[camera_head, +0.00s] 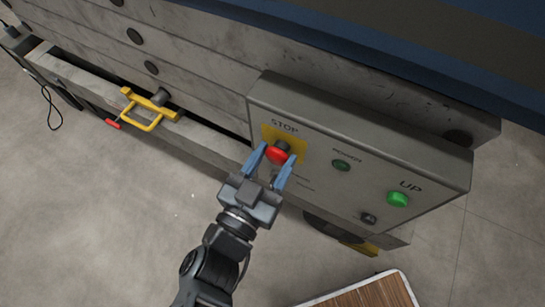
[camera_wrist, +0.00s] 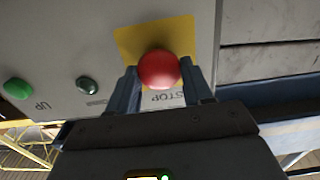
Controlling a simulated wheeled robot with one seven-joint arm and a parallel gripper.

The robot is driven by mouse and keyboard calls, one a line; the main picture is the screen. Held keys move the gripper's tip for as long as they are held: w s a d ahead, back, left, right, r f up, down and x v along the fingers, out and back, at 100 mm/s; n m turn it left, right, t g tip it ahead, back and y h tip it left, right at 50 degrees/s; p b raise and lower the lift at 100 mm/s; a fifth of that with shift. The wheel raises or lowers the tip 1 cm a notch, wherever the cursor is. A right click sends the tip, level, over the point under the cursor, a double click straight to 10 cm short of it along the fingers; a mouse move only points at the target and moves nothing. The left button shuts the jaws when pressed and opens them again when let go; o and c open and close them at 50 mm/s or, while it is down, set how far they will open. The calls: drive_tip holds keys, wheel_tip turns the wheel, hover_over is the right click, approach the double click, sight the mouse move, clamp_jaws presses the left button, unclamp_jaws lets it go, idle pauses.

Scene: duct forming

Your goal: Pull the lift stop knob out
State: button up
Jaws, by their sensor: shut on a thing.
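The red stop knob (camera_head: 277,155) sits on a yellow plate (camera_head: 268,134) marked STOP, on the grey control box (camera_head: 320,135) of the lift. My gripper (camera_head: 271,161) reaches up from below with its two blue fingers on either side of the knob, shut on it. In the wrist view the red knob (camera_wrist: 158,69) is between the fingers (camera_wrist: 160,88), in front of the yellow plate. The fingers hide the sides of the knob, and its stem is mostly hidden.
On the same box are a green UP button (camera_head: 398,199), a dark green POWER lamp (camera_head: 341,165) and a small black switch (camera_head: 369,218). A yellow handle (camera_head: 147,108) with a red tip stands out at left. A wood-topped surface (camera_head: 370,293) is at bottom right. Open floor lies at lower left.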

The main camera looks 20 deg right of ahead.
clamp_jaws()
drive_tip(key=shift+p+v, duration=0.55)
drive_tip(key=shift+v, duration=0.25)
drive_tip(key=o, duration=1.1)
unclamp_jaws()
drive_tip(key=shift+s, duration=0.1)
drive_tip(key=v, duration=0.7)
drive_tip(key=shift+s+a+b, duration=0.25)
drive_tip(key=shift+b, duration=0.05)
drive_tip(key=shift+w, duration=0.1)
